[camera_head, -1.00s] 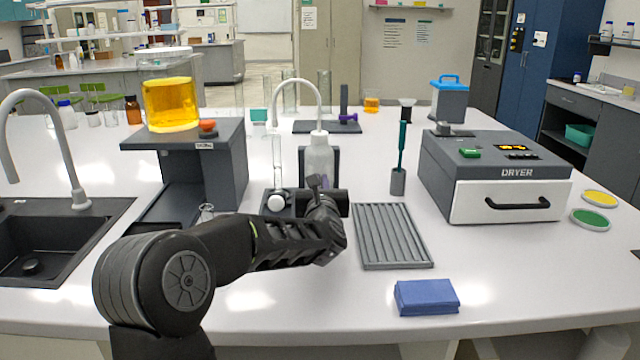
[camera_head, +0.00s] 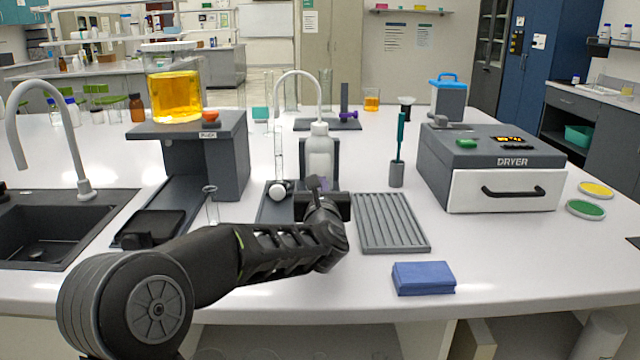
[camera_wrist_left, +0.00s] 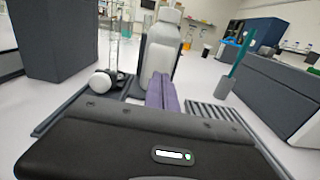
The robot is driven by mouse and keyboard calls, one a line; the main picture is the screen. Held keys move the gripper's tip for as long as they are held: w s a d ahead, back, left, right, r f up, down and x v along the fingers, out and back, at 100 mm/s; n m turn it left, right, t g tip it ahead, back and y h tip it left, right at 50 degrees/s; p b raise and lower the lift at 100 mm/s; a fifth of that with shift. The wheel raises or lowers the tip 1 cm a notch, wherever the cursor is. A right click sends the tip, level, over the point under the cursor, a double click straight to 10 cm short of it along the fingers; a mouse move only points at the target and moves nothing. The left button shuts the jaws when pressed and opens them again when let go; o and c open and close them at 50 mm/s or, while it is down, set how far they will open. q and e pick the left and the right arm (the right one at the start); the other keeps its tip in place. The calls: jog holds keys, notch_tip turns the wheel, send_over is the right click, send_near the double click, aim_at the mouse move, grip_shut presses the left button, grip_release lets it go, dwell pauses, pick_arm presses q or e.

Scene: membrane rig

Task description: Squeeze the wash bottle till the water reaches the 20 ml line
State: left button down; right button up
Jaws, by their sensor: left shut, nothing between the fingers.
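The white wash bottle (camera_head: 320,158) stands upright in a dark holder, its curved spout arching left over a slim clear glass cylinder (camera_head: 279,150). A white ball-like part (camera_head: 280,190) sits at the cylinder's foot. The water level and graduation lines are too small to read. My left gripper (camera_head: 320,184) is shut and empty, in front of the bottle's lower part. In the left wrist view its purple fingers (camera_wrist_left: 162,93) are together and overlap the base of the bottle (camera_wrist_left: 160,50); I cannot tell whether they touch it. My right gripper is not in view.
A ribbed grey tray (camera_head: 392,222) and a blue folded cloth (camera_head: 424,278) lie right of my arm. A dryer (camera_head: 490,170) stands right, a sink (camera_head: 50,225) left. A dark stand (camera_head: 228,165) carries a yellow-filled beaker (camera_head: 174,97). The front right of the table is clear.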

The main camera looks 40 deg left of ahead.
pick_arm(q)
jog(key=v, duration=0.7)
jog(key=shift+d+r+b, duration=0.1)
jog(key=shift+r+b, duration=0.05)
jog(key=shift+b, duration=0.2)
dwell(0.4)
